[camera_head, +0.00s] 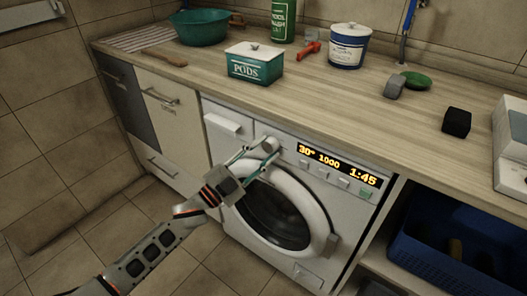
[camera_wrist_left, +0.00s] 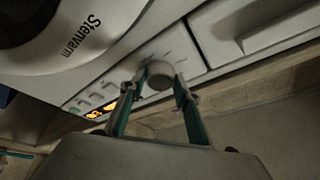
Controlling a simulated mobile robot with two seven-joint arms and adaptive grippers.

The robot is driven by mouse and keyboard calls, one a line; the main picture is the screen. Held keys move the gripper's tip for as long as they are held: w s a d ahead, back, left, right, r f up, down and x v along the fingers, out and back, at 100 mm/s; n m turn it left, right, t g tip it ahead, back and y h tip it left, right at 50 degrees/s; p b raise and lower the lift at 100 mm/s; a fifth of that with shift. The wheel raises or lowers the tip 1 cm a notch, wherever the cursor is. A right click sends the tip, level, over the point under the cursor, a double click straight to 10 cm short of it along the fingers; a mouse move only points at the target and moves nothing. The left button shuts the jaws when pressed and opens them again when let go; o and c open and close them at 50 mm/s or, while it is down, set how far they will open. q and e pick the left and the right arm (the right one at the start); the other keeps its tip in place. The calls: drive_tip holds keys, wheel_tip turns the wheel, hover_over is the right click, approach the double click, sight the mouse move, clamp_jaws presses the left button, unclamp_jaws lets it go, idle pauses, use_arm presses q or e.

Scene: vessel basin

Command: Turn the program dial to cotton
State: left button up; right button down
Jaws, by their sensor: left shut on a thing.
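The washing machine (camera_head: 225,154) stands under the wooden counter with its round door shut. Its display (camera_head: 340,166) is lit and reads 30°, 1000 and 1:45. The round program dial (camera_head: 272,145) is on the panel left of the display. In the left wrist view the pale dial (camera_wrist_left: 160,75) sits between the two fingers. My left gripper (camera_head: 261,151) is shut on the dial; its fingers (camera_wrist_left: 157,91) are on either side of it. The marks around the dial are too small to read. My right gripper is not in view.
A green pods box (camera_head: 254,66), a blue-and-white tub (camera_head: 348,48), a green basin (camera_head: 200,27) and a black block (camera_head: 456,122) stand on the counter (camera_head: 300,100). A blue crate (camera_head: 440,245) is on the shelf at right. The floor at left is clear.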

use_arm(q)
drive_tip(key=shift+m+g, duration=0.4)
drive_tip(key=shift+m, duration=0.6)
drive_tip(key=o, duration=1.1)
drive_tip(key=v, duration=1.2)
drive_tip(key=shift+w+a, duration=0.1)
